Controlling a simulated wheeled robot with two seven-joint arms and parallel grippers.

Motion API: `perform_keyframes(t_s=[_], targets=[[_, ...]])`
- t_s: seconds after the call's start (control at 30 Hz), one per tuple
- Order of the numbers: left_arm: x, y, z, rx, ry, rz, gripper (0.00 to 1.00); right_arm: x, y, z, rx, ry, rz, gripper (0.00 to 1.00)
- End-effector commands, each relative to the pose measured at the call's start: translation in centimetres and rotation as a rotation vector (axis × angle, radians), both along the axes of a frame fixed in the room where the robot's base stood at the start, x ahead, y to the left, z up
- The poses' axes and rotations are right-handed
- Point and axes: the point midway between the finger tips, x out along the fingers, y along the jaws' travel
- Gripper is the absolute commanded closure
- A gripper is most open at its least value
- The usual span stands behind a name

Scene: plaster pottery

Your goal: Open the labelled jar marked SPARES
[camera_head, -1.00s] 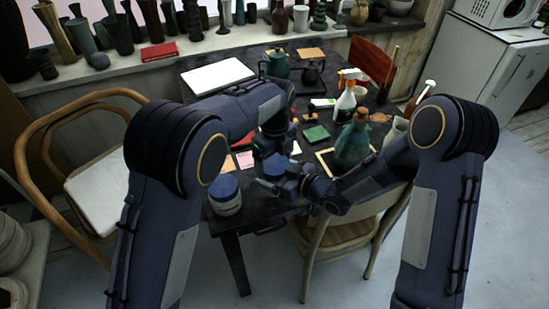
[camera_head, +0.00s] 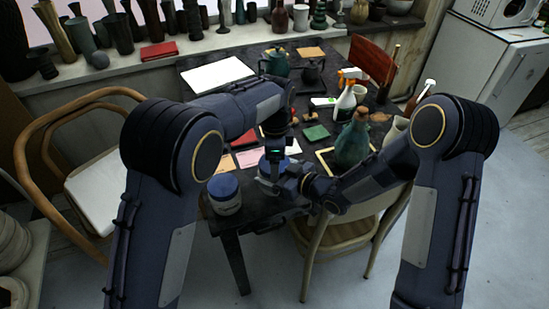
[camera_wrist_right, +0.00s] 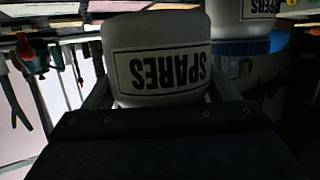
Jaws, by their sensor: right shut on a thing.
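The jar marked SPARES (camera_wrist_right: 160,65) fills the middle of the right wrist view, pale with a black-framed label that reads upside down there. My right gripper (camera_wrist_right: 163,88) is shut on its body, one finger on each side. In the head view the jar (camera_head: 291,167) stands at the table's front edge, with a blue lid partly hidden. My right gripper (camera_head: 268,187) reaches it from the right. My left gripper (camera_head: 273,160) points down at the lid from above, at or very near it. Its fingers are too small and hidden to tell their opening.
A second blue-lidded jar (camera_head: 226,194) stands close on the left; its label is partly cut off in the right wrist view. A teal corked bottle (camera_head: 353,145) and a white spray bottle (camera_head: 345,103) stand to the right. A chair (camera_head: 345,232) stands at the table's front.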

Motion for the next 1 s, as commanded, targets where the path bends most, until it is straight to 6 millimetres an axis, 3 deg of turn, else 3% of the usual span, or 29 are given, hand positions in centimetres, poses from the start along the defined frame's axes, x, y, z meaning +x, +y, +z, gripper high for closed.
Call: perform_keyframes(t_s=[0.17,0.2,0.33,0.57,0.97,1.0], targets=[[0.0,0.0,0.1,-0.001,-0.002,-0.003,0.5,0.0,0.0,0.1,0.002,-0.001,0.0,0.83],[0.0,0.0,0.1,-0.001,-0.002,-0.003,0.18,0.0,0.0,0.1,0.001,-0.001,0.0,0.83],[0.0,0.0,0.0,-0.001,-0.001,-0.004,0.01,0.0,0.0,0.1,0.002,-0.001,0.0,0.83],[0.0,0.0,0.1,-0.001,0.0,-0.005,0.01,0.0,0.0,0.1,0.002,-0.003,0.0,0.83],[0.0,-0.1,4.4,-0.002,-0.001,-0.006,0.01,0.0,0.0,0.1,0.001,-0.002,0.0,0.83],[0.0,-0.1,4.5,-0.002,0.0,-0.006,0.05,0.0,0.0,0.1,0.001,-0.002,0.0,0.83]])
